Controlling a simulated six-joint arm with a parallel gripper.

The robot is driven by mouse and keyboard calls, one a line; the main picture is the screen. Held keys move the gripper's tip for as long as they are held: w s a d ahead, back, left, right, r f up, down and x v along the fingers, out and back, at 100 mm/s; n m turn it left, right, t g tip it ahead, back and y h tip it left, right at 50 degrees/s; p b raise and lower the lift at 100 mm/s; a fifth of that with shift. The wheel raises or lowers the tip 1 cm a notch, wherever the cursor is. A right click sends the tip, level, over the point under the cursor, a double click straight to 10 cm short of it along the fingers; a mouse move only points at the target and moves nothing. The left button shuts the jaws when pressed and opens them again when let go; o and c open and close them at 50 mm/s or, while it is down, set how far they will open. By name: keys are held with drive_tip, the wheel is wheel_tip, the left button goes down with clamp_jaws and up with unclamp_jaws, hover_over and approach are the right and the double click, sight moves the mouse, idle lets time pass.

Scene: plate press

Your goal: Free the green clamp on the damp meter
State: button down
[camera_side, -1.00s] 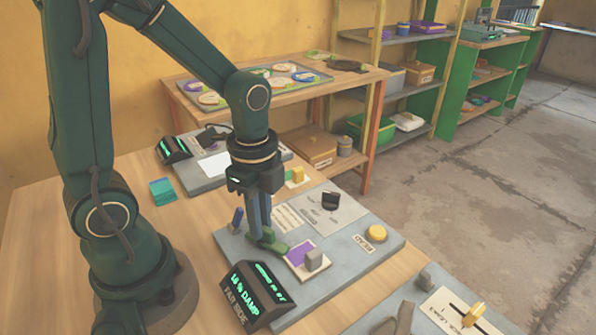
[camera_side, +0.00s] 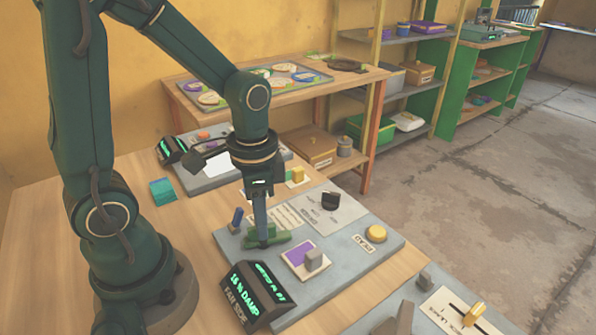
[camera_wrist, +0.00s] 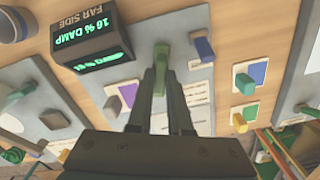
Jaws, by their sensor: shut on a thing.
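The damp meter is a grey slab (camera_side: 345,262) on the table, with a dark display (camera_side: 257,295) reading "16 % DAMP" and "FAR SIDE" at its near left end. The green clamp (camera_side: 282,238) is a low bar on the slab, left of a purple-and-white card (camera_side: 298,250). My gripper (camera_side: 263,240) points straight down and is shut on the clamp, hiding its middle. In the wrist view the green clamp (camera_wrist: 162,52) stands between my two fingers (camera_wrist: 162,82), and the display (camera_wrist: 90,38) is to its left.
A blue lever (camera_side: 237,219) stands close behind the clamp; it also shows in the wrist view (camera_wrist: 202,47). A grey block (camera_side: 313,259), black knob (camera_side: 330,200) and yellow button (camera_side: 376,233) stand on the slab. Another device (camera_side: 205,175) is behind, one at front right.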

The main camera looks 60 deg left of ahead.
drive_tip(key=n, duration=0.4)
drive_tip(key=shift+n, duration=2.2)
drive_tip(key=c, duration=0.8)
unclamp_jaws()
drive_tip(key=shift+c, duration=0.2)
drive_tip(key=shift+r, duration=2.6)
